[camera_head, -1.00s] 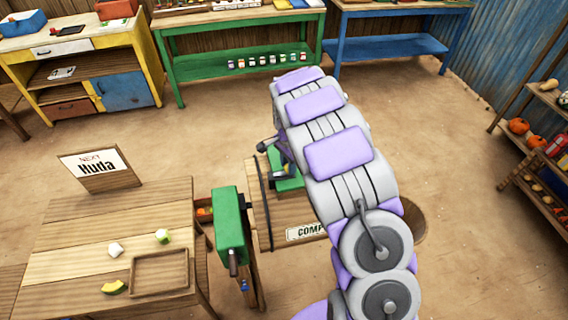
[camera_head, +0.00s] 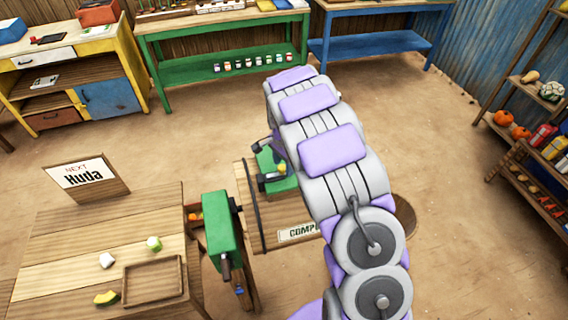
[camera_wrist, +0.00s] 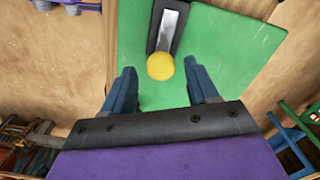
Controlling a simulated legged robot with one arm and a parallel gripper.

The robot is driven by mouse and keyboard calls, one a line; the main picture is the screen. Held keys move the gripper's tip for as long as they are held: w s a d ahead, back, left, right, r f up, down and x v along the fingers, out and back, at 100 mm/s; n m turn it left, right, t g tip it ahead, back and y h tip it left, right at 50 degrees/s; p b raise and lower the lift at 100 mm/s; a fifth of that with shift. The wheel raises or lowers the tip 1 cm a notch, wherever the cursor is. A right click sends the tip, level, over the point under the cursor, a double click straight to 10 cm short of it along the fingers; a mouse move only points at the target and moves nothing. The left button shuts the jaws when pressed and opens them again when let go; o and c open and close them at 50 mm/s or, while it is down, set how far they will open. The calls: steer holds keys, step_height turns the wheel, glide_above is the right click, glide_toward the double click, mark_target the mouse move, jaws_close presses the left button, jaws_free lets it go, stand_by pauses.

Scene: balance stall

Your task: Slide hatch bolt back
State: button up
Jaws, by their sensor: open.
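The hatch is a green panel (camera_wrist: 226,40) on the wooden compost bin; it also shows in the head view (camera_head: 277,183), partly hidden by my arm. The bolt has a yellow round knob (camera_wrist: 160,66) at the end of a metal bar (camera_wrist: 167,30) in a dark guide. In the wrist view the knob lies just beyond and between my fingertips. My gripper (camera_wrist: 159,78) is open, with one blue finger on each side below the knob, and holds nothing. I cannot tell whether the fingers touch the panel.
The wooden bin (camera_head: 262,222) carries a partly hidden label. A green box on a post (camera_head: 222,232) stands left of it, beside a wooden table (camera_head: 60,250) with a tray (camera_head: 153,281). Open dirt floor lies behind the bin.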

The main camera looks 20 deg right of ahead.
mark_target(284, 166)
step_height(284, 166, up, 17)
steer(key=p, duration=0.1)
steer(key=shift+d, duration=0.15)
steer(key=shift+f, duration=0.1)
stand_by(0.4)
steer(key=s+a+r+n+g+b, duration=0.1)
steer(key=s+r+n+b, duration=0.15)
steer(key=s, duration=0.85)
steer(key=s+a+r+n+b, duration=0.1)
steer(key=s+n, duration=0.3)
steer(key=s, duration=0.7)
steer(key=s+a+f+n+b, duration=0.1)
steer(key=s+f+n, duration=0.2)
steer(key=s, duration=0.7)
steer(key=s+a+f+n+b, duration=0.1)
steer(key=s+f+n, duration=0.2)
steer(key=s, duration=0.7)
steer(key=shift+s+n+g, duration=0.25)
steer(key=shift+n+g, duration=0.15)
steer(key=shift+n, duration=0.15)
